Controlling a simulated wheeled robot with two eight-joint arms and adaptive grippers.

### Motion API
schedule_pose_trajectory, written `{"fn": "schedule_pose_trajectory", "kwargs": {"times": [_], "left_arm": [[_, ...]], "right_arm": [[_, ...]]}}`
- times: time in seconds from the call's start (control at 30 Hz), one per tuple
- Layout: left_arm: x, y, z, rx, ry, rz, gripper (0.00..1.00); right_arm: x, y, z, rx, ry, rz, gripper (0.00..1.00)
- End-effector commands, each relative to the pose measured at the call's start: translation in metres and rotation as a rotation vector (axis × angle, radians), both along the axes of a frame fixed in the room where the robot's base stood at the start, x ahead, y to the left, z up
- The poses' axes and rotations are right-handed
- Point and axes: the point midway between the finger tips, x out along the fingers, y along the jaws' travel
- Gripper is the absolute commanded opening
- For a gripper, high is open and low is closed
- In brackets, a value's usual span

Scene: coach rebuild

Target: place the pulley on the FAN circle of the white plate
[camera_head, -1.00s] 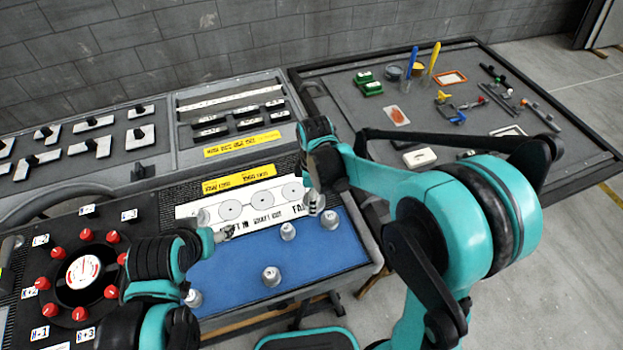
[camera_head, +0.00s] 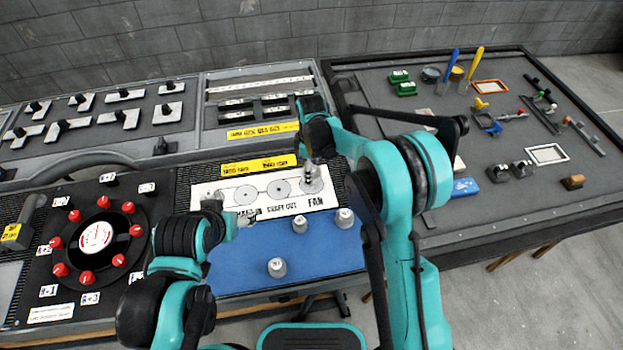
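The white plate (camera_head: 262,207) lies behind the blue mat, with a row of circles and printed words. "FAN" is printed near its right end, below the rightmost circle (camera_head: 322,186). My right gripper (camera_head: 312,160) points down over that circle. A small grey metal pulley (camera_head: 311,174) shows at its fingertips, within the circle's outline; it looks held, and I cannot tell whether it touches the plate. My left gripper (camera_head: 247,219) is at the plate's front edge, left of "FAN"; its fingers are too small to judge, and I see nothing in it.
Several similar grey metal pieces stand on the blue mat (camera_head: 320,250), including one at the front (camera_head: 277,268) and one near FAN (camera_head: 344,218). A dial with red knobs (camera_head: 97,237) is at left. A dark table with tools (camera_head: 440,150) is at right.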

Motion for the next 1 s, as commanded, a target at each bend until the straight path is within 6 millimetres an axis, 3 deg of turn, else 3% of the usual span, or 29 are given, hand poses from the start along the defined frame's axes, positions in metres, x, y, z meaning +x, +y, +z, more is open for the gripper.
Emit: {"fn": "schedule_pose_trajectory", "kwargs": {"times": [0.27, 0.67, 0.7, 0.73, 0.77, 1.0], "left_arm": [[0.0, 0.0, -0.013, 0.0, 0.0, 0.0, 0.66], [0.0, 0.0, -0.016, 0.0, 0.0, 0.0, 0.66], [0.0, 0.0, -0.015, 0.0, 0.0, 0.0, 0.66], [0.0, 0.0, -0.015, 0.0, 0.0, 0.0, 0.66], [0.0, 0.0, -0.015, 0.0, 0.0, 0.0, 0.66], [0.0, 0.0, -0.015, 0.0, 0.0, 0.0, 0.66]], "right_arm": [[0.0, 0.0, -0.038, 0.0, 0.0, 0.0, 0.19], [0.0, 0.0, -0.043, 0.0, 0.0, 0.0, 0.19], [0.0, 0.0, -0.042, 0.0, 0.0, 0.0, 0.61], [0.0, 0.0, -0.042, 0.0, 0.0, 0.0, 0.69], [0.0, 0.0, -0.042, 0.0, 0.0, 0.0, 0.74], [0.0, 0.0, -0.042, 0.0, 0.0, 0.0, 0.74]]}}
